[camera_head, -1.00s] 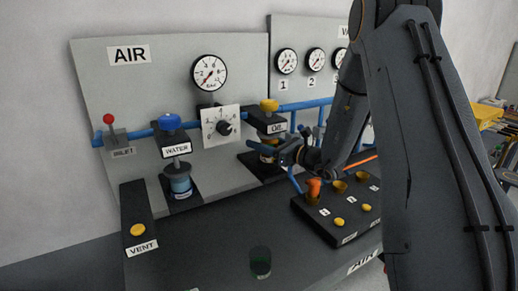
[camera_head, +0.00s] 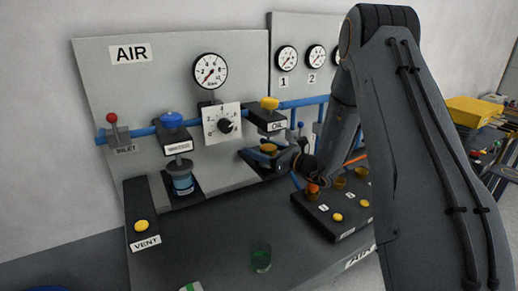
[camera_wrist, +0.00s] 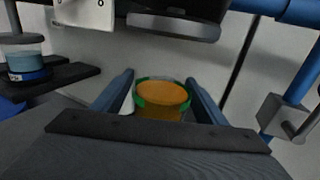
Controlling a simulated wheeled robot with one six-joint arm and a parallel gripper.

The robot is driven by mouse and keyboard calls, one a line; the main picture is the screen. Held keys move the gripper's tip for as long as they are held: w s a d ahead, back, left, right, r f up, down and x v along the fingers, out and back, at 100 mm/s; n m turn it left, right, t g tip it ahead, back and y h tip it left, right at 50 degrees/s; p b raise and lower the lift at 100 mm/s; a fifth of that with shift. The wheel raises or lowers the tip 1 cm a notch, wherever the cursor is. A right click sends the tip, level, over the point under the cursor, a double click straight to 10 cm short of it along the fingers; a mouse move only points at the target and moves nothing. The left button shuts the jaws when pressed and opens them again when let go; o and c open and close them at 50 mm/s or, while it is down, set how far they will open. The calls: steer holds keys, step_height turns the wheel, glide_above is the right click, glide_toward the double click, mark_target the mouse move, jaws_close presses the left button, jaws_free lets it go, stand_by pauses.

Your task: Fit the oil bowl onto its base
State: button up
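The oil base (camera_head: 277,127) is the dark OIL-labelled block with a yellow knob on the grey panel. It also shows as a dark block at the top of the wrist view (camera_wrist: 172,27). The oil bowl (camera_wrist: 163,94), a clear cup with orange oil and green at its sides, sits between my gripper's two blue fingers (camera_wrist: 160,84); they appear to press on it from both sides. In the head view the bowl (camera_head: 269,148) is below the base, with a gap between them. My gripper (camera_head: 268,157) reaches in from the right. Its grip is partly hidden there.
The WATER unit with its bowl (camera_head: 182,182) stands to the left, beside the dial plate (camera_head: 222,125). A blue pipe (camera_head: 301,103) runs along the panel. A green glass (camera_head: 261,258) stands on the dark tabletop.

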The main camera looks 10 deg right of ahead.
mark_target(276, 153)
steer(key=shift+r, duration=0.25)
steer(key=b+v, duration=0.3)
steer(key=v, duration=0.9)
steer(key=shift+f+b, duration=0.1)
steer(key=shift+b, duration=0.2)
